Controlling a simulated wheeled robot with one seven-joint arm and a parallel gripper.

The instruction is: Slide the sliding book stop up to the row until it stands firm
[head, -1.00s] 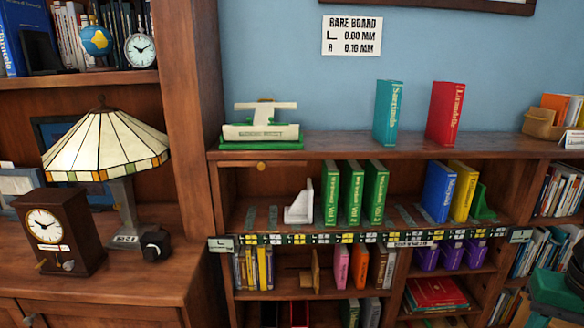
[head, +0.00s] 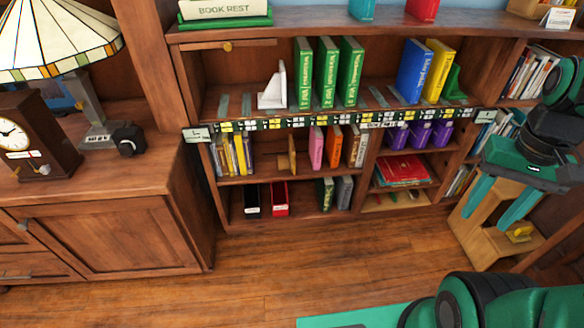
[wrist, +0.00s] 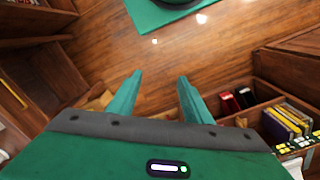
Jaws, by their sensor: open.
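The white sliding book stop (head: 273,88) stands upright on the upper shelf of the low bookcase. Further right on the same shelf are a blue book (head: 411,72), a yellow book (head: 437,71) and a green bookend (head: 455,84). My gripper (head: 497,208) is at the right in the head view, well away from the stop, pointing down. In the wrist view its two teal fingers (wrist: 158,80) are apart with nothing between them.
A wooden step stool (head: 486,232) stands just behind my gripper. A patterned strip (head: 335,118) runs along the shelf's front edge. A lamp (head: 60,40) and a clock (head: 22,133) stand on the left cabinet. The floor (head: 270,255) before the bookcase is clear.

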